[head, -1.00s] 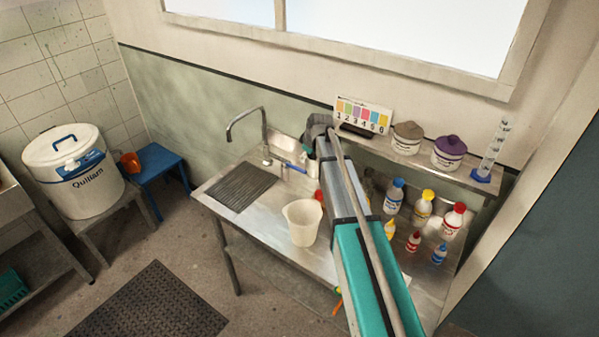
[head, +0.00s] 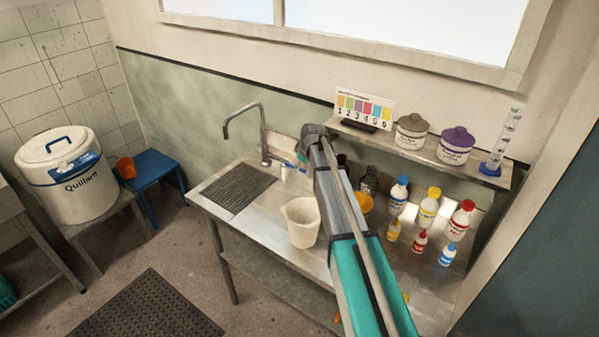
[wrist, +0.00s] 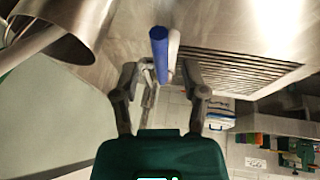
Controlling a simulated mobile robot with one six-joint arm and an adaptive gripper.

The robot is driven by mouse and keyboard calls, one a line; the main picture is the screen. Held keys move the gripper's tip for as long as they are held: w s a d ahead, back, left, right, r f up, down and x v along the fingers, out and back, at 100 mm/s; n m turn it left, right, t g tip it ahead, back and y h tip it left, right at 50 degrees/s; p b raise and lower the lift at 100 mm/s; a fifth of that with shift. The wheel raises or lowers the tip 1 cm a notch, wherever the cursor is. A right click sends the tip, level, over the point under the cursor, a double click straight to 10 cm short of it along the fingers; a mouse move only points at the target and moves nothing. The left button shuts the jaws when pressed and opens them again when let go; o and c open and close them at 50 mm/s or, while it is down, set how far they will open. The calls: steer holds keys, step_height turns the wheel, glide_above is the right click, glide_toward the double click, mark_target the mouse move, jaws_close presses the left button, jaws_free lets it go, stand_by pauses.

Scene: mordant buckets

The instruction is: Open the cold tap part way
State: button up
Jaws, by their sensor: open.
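The blue lever of the cold tap (wrist: 159,45) shows in the wrist view, ahead of my gripper and roughly in line with the gap between its fingers. My gripper (wrist: 161,76) is open, with one finger on each side of that gap. Whether either finger touches the lever I cannot tell. In the head view a small blue part (head: 290,165) shows beside the steel spout (head: 263,130), just left of my arm's end. My fingertips are mostly hidden there behind the arm.
A cream jug (head: 301,222) stands on the steel bench, left of my arm. A ribbed drainer (head: 238,188) lies left of the spout. Several bottles (head: 428,210) stand to the right, under a shelf (head: 440,163) with two lidded tubs and a cylinder.

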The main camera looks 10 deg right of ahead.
steer(key=shift+b+x, duration=0.6)
steer(key=shift+x, duration=0.35)
jaws_close()
